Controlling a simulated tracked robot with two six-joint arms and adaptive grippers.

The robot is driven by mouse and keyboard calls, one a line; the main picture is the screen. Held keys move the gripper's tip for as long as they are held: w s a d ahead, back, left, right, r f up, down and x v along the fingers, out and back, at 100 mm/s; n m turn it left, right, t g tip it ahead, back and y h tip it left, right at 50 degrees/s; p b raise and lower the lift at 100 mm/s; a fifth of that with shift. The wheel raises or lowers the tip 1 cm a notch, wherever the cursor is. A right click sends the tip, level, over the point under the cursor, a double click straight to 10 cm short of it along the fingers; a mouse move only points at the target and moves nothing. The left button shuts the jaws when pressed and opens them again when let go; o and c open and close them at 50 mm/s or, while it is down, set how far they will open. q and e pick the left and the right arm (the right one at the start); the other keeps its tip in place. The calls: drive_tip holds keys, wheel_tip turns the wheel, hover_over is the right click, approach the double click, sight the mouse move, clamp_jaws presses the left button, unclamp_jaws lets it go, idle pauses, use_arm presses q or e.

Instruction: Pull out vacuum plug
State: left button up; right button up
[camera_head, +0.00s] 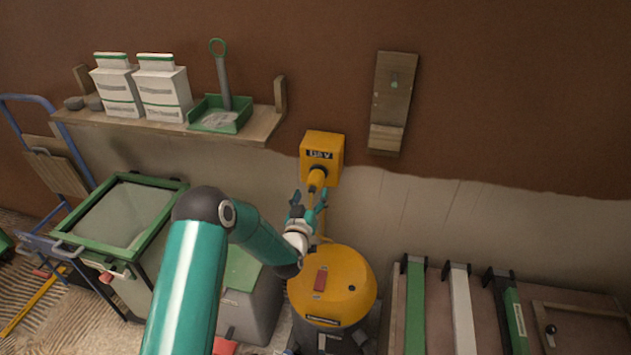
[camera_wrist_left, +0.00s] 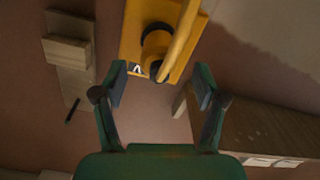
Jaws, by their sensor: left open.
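The yellow socket box (camera_head: 322,147), marked 110 V, is fixed to the wall. The yellow plug (camera_head: 316,181) sits in its underside and points down; the wrist view shows a dark collar on the plug (camera_wrist_left: 157,42) and a yellow cable (camera_wrist_left: 181,40) beside it. The vacuum (camera_head: 345,270), yellow-topped, stands on the floor below. My left gripper (camera_head: 308,200) is open just below the plug. In the left wrist view its fingers (camera_wrist_left: 160,87) are spread, with nothing between the tips and the plug just beyond them. My right gripper is out of view.
A wooden shelf (camera_head: 262,124) at upper left holds white packs (camera_head: 163,92) and a green tray (camera_head: 222,115). A wooden board (camera_head: 392,95) hangs right of the socket. A green-rimmed bin (camera_head: 70,236) stands left; long tools (camera_head: 462,300) lean at lower right.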

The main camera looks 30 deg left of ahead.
sight(315, 183)
use_arm(q)
drive_tip(key=shift+p+x, duration=0.3)
drive_tip(key=shift+x, duration=2.65)
